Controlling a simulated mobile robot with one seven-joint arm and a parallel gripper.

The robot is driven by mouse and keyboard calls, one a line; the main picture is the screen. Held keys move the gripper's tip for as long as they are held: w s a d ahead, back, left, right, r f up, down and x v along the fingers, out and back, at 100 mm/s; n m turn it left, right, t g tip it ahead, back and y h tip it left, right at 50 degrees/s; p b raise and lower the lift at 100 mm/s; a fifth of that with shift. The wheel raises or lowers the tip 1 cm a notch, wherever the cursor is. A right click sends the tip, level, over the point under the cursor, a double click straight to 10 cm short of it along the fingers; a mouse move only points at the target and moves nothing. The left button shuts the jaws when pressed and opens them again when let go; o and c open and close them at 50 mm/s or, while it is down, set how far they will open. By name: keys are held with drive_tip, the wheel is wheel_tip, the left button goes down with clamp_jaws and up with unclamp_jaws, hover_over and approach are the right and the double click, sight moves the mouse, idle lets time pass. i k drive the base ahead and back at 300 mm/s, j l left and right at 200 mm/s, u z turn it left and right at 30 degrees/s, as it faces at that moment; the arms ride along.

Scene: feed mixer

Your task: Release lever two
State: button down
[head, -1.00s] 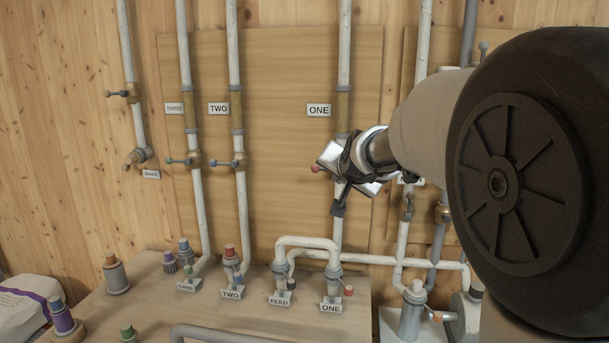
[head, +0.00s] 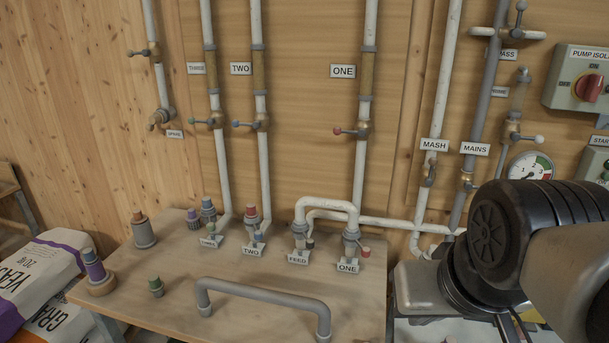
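The pipe labelled TWO (head: 241,69) carries a valve lever with a blue tip (head: 238,124). The lever lies about level, pointing left from its brass valve body (head: 262,122). On the bench below, a second TWO label (head: 252,251) sits at a red-capped coupling (head: 251,215), with a small blue-tipped handle (head: 258,236) beside it. My gripper is out of view; only a dark joint and pale link of my arm show at the lower right, well away from the TWO pipe.
Lever THREE (head: 203,122) is close on the left and red-tipped lever ONE (head: 347,131) is to the right. Bags (head: 40,280) lie at the lower left. The space before the TWO pipe is clear.

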sight(258, 233)
drive_tip(key=i+j, duration=0.1)
drive_tip(key=j, duration=0.9)
drive_tip(key=i+j, duration=0.15)
drive_tip(key=j, duration=0.35)
